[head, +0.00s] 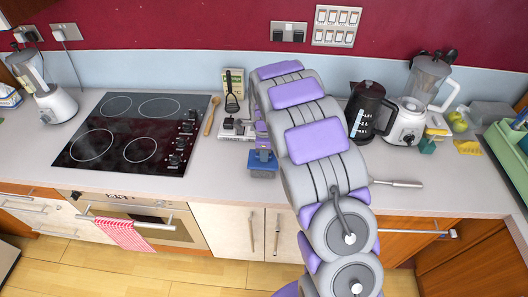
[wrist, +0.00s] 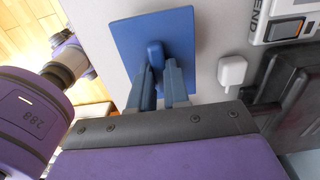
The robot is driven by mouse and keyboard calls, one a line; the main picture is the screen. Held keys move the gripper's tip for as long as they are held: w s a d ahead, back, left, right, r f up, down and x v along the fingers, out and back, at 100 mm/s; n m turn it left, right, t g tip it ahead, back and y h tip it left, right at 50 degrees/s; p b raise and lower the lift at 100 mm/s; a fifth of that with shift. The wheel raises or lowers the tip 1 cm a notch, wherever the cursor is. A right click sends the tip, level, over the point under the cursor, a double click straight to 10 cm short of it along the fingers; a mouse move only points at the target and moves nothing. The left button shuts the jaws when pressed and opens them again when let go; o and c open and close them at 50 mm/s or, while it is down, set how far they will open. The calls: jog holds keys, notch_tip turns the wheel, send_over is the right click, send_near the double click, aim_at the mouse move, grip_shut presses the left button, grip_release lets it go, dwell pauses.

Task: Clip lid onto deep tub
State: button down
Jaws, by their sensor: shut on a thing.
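A flat blue square lid (wrist: 183,24) with a raised knob in its middle shows in the wrist view. My gripper (wrist: 157,76) has its two blue-grey fingers closed on the lid's knob.
A black kettle (head: 368,112) and a blender (head: 410,118) stand right of my arm. A wooden spoon (head: 212,115) lies beside the black hob (head: 130,132). A small white block (wrist: 232,71) lies right of the lid. Bare counter (head: 440,190) shows at right.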

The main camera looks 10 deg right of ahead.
jog(key=shift+f, duration=0.1)
jog(key=c, duration=1)
grip_release()
jog(key=o, duration=0.5)
jog(key=shift+c, duration=0.2)
jog(key=shift+r+p, duration=1.35)
jog(key=shift+r, duration=2.15)
